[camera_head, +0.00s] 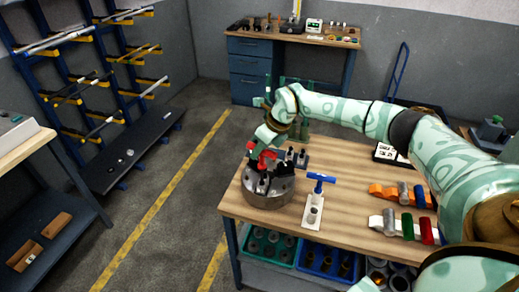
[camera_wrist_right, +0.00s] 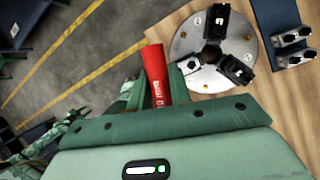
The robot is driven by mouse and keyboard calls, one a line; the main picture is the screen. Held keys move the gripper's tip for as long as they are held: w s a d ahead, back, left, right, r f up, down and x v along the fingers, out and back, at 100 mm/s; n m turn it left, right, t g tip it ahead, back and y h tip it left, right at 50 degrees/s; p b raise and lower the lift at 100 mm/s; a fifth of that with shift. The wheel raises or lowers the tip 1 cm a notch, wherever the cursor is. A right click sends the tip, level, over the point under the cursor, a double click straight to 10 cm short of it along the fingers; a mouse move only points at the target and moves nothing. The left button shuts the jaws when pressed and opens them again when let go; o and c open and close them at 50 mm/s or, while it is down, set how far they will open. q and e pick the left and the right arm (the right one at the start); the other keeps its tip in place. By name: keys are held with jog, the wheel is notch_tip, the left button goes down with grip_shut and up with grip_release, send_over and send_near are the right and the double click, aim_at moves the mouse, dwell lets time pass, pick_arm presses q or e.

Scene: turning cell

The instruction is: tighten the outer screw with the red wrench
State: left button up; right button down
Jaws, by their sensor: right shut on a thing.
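The red wrench (camera_wrist_right: 155,75) shows in the right wrist view as a red bar with small lettering, between the green fingers of my right gripper (camera_wrist_right: 155,95). Its lower end is hidden by the gripper body. In the head view, the wrench (camera_head: 264,157) is a red patch by the chuck, under my right gripper (camera_head: 262,148), which is shut on it. The round metal chuck (camera_wrist_right: 190,75) has three black jaws and small brass-coloured dots; I cannot tell which is the outer screw, or whether the wrench touches one. My left gripper is not in view.
A blue T-handle (camera_head: 320,178) stands in a white holder (camera_head: 312,214) right of the chuck. Orange (camera_head: 378,189) and white (camera_head: 377,222) racks hold coloured cylinders on the wooden table (camera_head: 345,169). Small metal-topped blocks (camera_wrist_right: 290,45) stand close beside the chuck. Bins (camera_head: 272,249) sit below.

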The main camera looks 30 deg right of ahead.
jog(key=shift+f+b, duration=0.3)
jog(key=shift+f, duration=0.35)
dwell(0.8)
jog(key=shift+s+r+m+t+h+p, duration=0.1)
jog(key=shift+m+t+h+p, duration=0.2)
jog(key=shift+m+p, duration=0.9)
jog(key=shift+d+p, duration=0.1)
jog(key=shift+p, duration=0.6)
jog(key=shift+m+t+h+p, duration=0.45)
jog(key=shift+m+p, duration=0.85)
jog(key=shift+p, duration=0.35)
jog(key=shift+d+m+h+p, duration=0.1)
jog(key=shift+m+h+p, duration=0.15)
jog(key=shift+m+p, duration=0.1)
jog(key=shift+f, duration=0.2)
